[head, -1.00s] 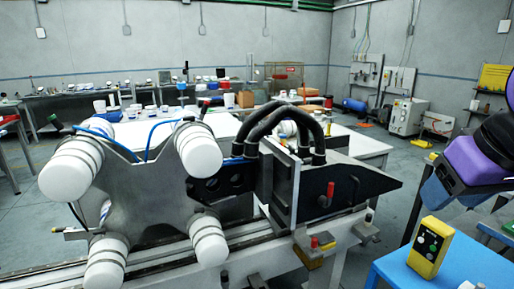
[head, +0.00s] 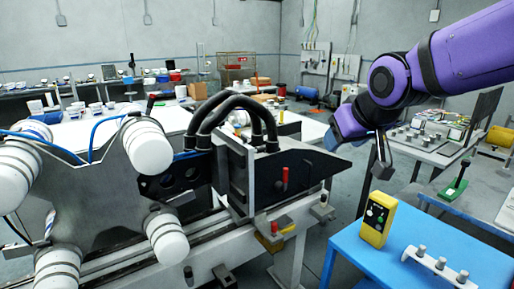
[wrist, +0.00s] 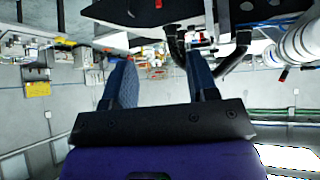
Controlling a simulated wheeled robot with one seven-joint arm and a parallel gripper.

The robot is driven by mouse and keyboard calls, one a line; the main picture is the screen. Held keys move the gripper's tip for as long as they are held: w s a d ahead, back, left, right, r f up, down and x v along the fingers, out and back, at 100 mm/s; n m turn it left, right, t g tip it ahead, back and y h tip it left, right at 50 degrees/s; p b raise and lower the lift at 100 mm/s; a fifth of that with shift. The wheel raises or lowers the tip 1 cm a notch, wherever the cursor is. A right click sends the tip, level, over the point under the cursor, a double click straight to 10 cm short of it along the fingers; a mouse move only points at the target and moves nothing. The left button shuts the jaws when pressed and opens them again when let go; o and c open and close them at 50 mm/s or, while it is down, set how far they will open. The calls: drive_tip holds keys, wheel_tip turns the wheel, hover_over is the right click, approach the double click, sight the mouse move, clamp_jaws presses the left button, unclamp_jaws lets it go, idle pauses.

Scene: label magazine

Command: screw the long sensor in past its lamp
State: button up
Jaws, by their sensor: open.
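I cannot pick out the long sensor or its lamp for certain. A small metal fitting (head: 36,245) sits at the left edge of the star-shaped plate (head: 105,185), partly hidden by the white rollers. A yellow box (head: 377,219) with round green and pale spots on its face stands on the blue table (head: 345,247). My gripper (head: 357,150) hangs in the air above and behind that box, right of the machine. In the wrist view my gripper (wrist: 160,65) has its two blue fingers spread with nothing between them.
A white rack (head: 435,264) with several metal cylinders lies on the blue table. The machine's black wedge-shaped arm (head: 295,160), with a red handle (head: 285,178), points toward my gripper. Black hoses (head: 232,105) arch above it. A cluttered bench (head: 425,150) stands behind.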

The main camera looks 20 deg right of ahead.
sight(261, 149)
drive_tip(key=w+a+f+n+t+y, duration=0.1)
drive_tip(key=w+f+t, duration=0.15)
drive_tip(key=w, duration=0.65)
drive_tip(key=w+f+n+t+y, duration=0.15)
drive_tip(key=w+f, duration=0.25)
drive_tip(key=w, duration=0.6)
drive_tip(key=w+a+f+t+y, duration=0.45)
drive_tip(key=w+f, duration=0.35)
drive_tip(key=f, duration=0.2)
drive_tip(key=shift+n+t+h, duration=0.25)
drive_tip(key=shift+n+h, duration=0.2)
drive_tip(key=shift+h, duration=0.05)
drive_tip(key=x, duration=1)
drive_tip(key=shift+w+d, duration=0.15)
drive_tip(key=shift+d, duration=0.05)
drive_tip(key=c, duration=0.9)
